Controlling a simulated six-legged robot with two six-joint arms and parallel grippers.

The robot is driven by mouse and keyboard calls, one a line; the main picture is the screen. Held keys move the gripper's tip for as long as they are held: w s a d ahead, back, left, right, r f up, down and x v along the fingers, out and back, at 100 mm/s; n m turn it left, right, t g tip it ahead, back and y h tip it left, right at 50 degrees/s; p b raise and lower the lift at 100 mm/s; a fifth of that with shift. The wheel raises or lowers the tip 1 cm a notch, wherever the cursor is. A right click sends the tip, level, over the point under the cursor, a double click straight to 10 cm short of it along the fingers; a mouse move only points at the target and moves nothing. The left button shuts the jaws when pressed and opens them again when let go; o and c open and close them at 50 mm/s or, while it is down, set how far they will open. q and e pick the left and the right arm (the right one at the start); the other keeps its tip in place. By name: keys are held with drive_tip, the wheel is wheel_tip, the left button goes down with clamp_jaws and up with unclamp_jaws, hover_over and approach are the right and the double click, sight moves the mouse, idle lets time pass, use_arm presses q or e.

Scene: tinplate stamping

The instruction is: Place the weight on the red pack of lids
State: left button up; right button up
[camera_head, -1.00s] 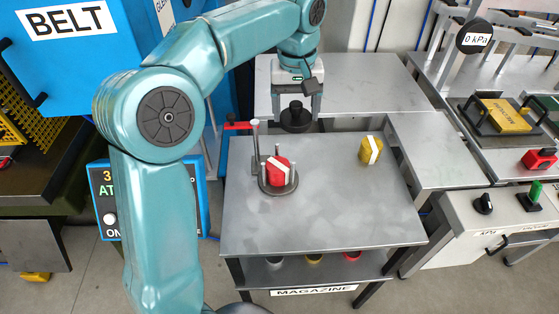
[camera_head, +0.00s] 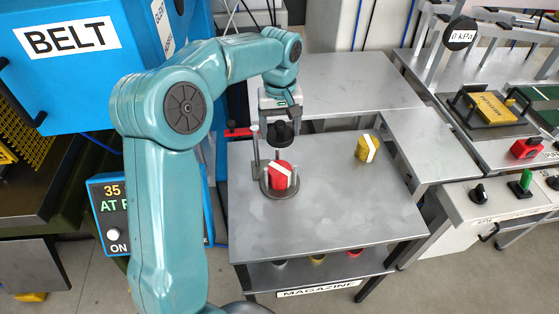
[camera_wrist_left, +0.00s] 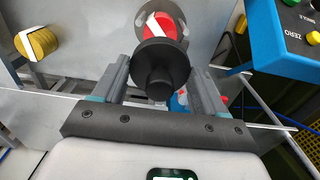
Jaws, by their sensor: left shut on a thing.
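The black weight (camera_head: 281,134) is held by my left gripper (camera_head: 280,123), whose fingers are shut on it. The red pack of lids (camera_head: 279,176), with a white band, sits in a round holder with upright posts on the table. The weight hangs just above and behind the pack in the head view, apart from it as far as I can tell. In the left wrist view the weight (camera_wrist_left: 160,65) sits between the fingers and hides part of the red pack (camera_wrist_left: 158,27). My right gripper is not in view.
A yellow pack with a white band (camera_head: 366,149) lies on the table (camera_head: 330,205) to the right. More packs show on the shelf below.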

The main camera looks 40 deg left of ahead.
use_arm(q)
hover_over(280, 169)
wheel_tip(280, 169, down, 8)
drive_tip(key=shift+r, duration=0.25)
wheel_tip(280, 169, down, 4)
drive_tip(key=shift+r, duration=0.2)
drive_tip(key=shift+w+f, duration=0.1)
drive_tip(key=shift+f, duration=0.3)
drive_tip(key=shift+r, duration=0.1)
drive_tip(key=o, duration=1.6)
drive_tip(key=shift+f, duration=0.2)
drive_tip(key=shift+c, duration=0.2)
drive_tip(key=shift+r, duration=0.1)
